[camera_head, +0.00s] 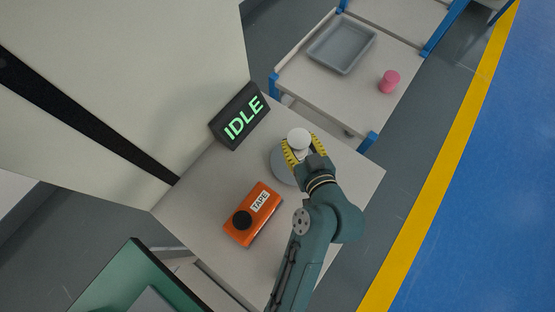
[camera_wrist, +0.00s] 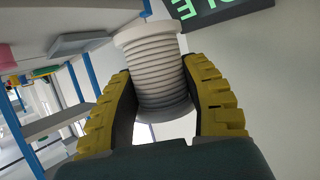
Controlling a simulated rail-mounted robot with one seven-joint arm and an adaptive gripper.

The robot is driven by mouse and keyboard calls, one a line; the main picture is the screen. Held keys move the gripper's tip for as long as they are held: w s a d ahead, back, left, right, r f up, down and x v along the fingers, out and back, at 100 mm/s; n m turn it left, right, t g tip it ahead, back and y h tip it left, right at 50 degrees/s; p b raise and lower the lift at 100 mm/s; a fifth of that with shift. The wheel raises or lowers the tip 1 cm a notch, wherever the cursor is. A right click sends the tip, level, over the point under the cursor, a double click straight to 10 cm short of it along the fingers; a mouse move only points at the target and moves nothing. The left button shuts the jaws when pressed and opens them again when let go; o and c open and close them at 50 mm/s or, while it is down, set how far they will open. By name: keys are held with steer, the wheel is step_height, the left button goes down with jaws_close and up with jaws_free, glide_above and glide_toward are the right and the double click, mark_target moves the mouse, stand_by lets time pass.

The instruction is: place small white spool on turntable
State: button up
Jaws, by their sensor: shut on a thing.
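The small white spool (camera_head: 299,138) is between the yellow fingers of my gripper (camera_head: 304,152). In the wrist view the spool (camera_wrist: 158,72) is ribbed with a wider flange at its far end, and the fingers (camera_wrist: 165,105) press on both its sides. The turntable (camera_head: 282,166) is a grey disc on the table, partly hidden under my gripper and the spool. The spool is over the turntable in the head view. I cannot tell whether its lower end touches the disc.
An orange tape box (camera_head: 252,214) lies on the table in front of the turntable. A black IDLE sign (camera_head: 240,116) stands behind it to the left. A grey tray (camera_head: 341,44) and a pink spool (camera_head: 389,81) are on a shelf cart at the back. The table's right corner (camera_head: 368,172) is clear.

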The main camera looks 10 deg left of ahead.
mark_target(296, 156)
steer(key=shift+a+r, duration=0.1)
steer(key=shift+r, duration=0.1)
steer(key=f, duration=0.3)
steer(key=f+b, duration=0.1)
steer(key=f, duration=0.2)
steer(key=f+b, duration=0.1)
steer(key=f, duration=0.2)
steer(key=shift+w+f, duration=0.25)
steer(key=shift+w, duration=0.05)
steer(key=shift+f+b, duration=0.1)
steer(key=shift+b, duration=0.25)
steer(key=o, duration=1.2)
